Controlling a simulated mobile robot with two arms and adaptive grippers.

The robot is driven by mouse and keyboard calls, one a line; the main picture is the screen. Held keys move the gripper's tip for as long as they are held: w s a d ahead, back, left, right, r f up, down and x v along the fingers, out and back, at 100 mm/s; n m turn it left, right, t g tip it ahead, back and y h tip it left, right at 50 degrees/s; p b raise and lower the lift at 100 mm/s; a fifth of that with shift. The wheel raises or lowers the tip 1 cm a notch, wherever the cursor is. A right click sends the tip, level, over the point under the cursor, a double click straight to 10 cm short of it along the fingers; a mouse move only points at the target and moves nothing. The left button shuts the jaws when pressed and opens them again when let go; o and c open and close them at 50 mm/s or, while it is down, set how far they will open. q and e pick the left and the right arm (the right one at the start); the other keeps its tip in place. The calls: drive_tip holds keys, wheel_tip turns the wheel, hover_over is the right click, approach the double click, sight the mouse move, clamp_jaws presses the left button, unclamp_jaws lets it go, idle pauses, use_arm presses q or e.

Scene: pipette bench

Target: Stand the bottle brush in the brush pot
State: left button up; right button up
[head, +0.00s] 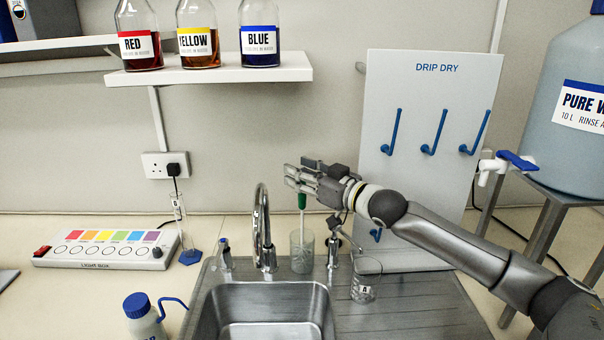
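The bottle brush (301,202) has a green grip at its top and a thin pale shaft below. It hangs upright behind the sink. The brush pot (302,262) looks like a clear glass cylinder behind the sink, next to the tap. The brush's lower end shows at the pot and appears to be inside its mouth; how deep is hard to tell. My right gripper (302,180) reaches in from the right, directly above the pot, with its fingers shut at the top of the green grip. My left gripper is not in view.
A tall curved tap (262,228) stands just left of the pot. A glass beaker (365,284) is on the right, in front of the drip dry board (428,110) with blue pegs. The steel sink (262,294) is in front. A wash bottle (143,318) stands front left.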

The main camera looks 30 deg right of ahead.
drive_tip(key=v, duration=1.2)
idle(0.9)
idle(1.0)
